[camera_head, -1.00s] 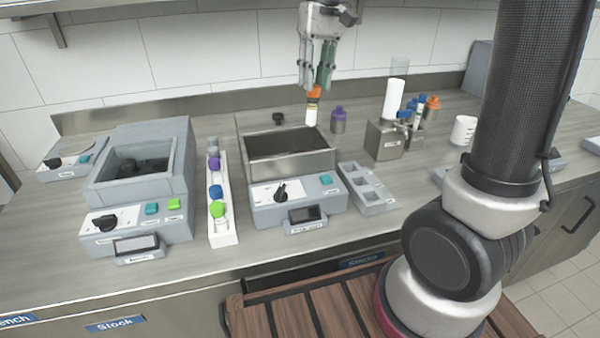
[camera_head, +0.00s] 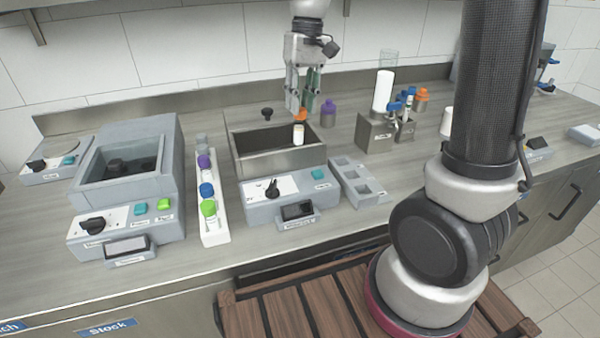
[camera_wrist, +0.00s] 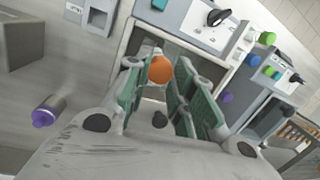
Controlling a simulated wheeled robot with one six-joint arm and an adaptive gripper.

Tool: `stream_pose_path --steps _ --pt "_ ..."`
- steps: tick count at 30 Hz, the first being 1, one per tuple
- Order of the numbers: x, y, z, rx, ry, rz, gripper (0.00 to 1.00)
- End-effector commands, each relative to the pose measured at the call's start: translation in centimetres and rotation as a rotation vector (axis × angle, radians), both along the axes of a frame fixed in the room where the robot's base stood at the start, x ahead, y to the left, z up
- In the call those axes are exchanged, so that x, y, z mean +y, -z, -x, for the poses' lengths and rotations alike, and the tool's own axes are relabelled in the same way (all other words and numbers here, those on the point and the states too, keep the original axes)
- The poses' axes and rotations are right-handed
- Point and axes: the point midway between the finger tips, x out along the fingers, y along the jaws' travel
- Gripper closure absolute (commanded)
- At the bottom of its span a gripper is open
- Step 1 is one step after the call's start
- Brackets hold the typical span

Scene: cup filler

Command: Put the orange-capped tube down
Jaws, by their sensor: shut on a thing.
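The orange-capped tube is held upright between the green-padded fingers of my gripper (camera_head: 301,108). In the head view its pale lower part (camera_head: 298,134) shows below the fingers, over the opening of the middle device's metal basin (camera_head: 280,163). I cannot tell whether its bottom end touches anything. In the wrist view the round orange cap (camera_wrist: 160,70) sits at the fingers, with the basin around and beyond it. My gripper is shut on the tube.
A white rack (camera_head: 214,228) with several capped tubes stands left of the basin. A purple-capped bottle (camera_head: 328,114) stands behind. A second bath device (camera_head: 125,185) is at left. Bare counter lies in front.

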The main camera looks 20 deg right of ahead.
Motion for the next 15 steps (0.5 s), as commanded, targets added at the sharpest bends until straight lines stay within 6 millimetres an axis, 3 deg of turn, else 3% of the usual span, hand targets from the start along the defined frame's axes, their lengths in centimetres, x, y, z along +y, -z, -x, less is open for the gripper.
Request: stream_pose_path --steps 15 --pt "0.0 7.3 0.1 0.006 0.000 0.002 1.00"
